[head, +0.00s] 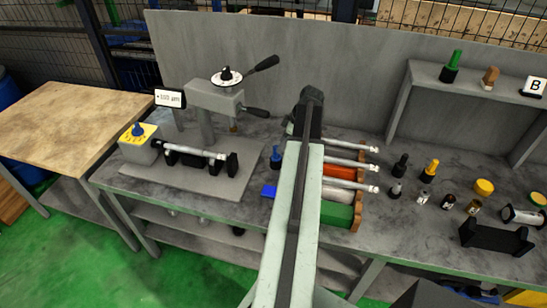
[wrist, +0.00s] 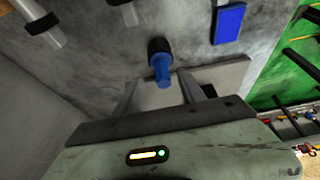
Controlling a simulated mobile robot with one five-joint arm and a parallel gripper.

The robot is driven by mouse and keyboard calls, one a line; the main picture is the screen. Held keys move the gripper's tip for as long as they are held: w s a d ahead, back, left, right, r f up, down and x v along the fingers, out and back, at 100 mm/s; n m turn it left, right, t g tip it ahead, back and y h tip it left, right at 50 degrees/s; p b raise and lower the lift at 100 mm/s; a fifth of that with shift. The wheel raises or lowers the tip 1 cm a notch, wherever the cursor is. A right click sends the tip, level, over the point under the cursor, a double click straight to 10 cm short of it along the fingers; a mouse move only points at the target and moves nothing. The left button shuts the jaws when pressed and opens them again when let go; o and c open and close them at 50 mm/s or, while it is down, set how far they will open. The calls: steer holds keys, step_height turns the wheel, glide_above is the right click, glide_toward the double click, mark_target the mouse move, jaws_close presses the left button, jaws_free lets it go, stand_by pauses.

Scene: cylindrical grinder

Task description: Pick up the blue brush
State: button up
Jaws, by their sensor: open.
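The blue brush stands upright on the grey bench. In the head view the blue brush (head: 276,157) is just left of my arm, with a blue handle above a dark lower part. In the wrist view the blue brush (wrist: 161,66) has its black end farther away and its blue handle pointing toward my gripper. My gripper (wrist: 158,80) is open, its two fingers spread left and right of the handle's near end. I cannot tell whether either finger touches it. In the head view the gripper's fingers are hidden behind my arm.
A blue block (head: 268,191) lies near the bench's front edge; it also shows in the wrist view (wrist: 229,22). A measuring stand (head: 213,100) is to the left. A rack with silver-ended rods (head: 357,213) is to the right. Bottles and a black holder (head: 495,238) stand farther right.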

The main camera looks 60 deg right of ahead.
mark_target(273, 156)
steer(key=shift+w+a+f, duration=0.1)
steer(key=shift+w+f, duration=0.15)
steer(key=shift+f, duration=0.2)
steer(key=b+x, duration=0.4)
steer(key=x, duration=0.1)
steer(key=shift+w+a+b, duration=0.1)
steer(key=shift+a+b, duration=0.05)
steer(key=shift+b, duration=0.15)
steer(key=shift+r, duration=0.15)
steer(key=shift+c, duration=0.4)
jaws_close()
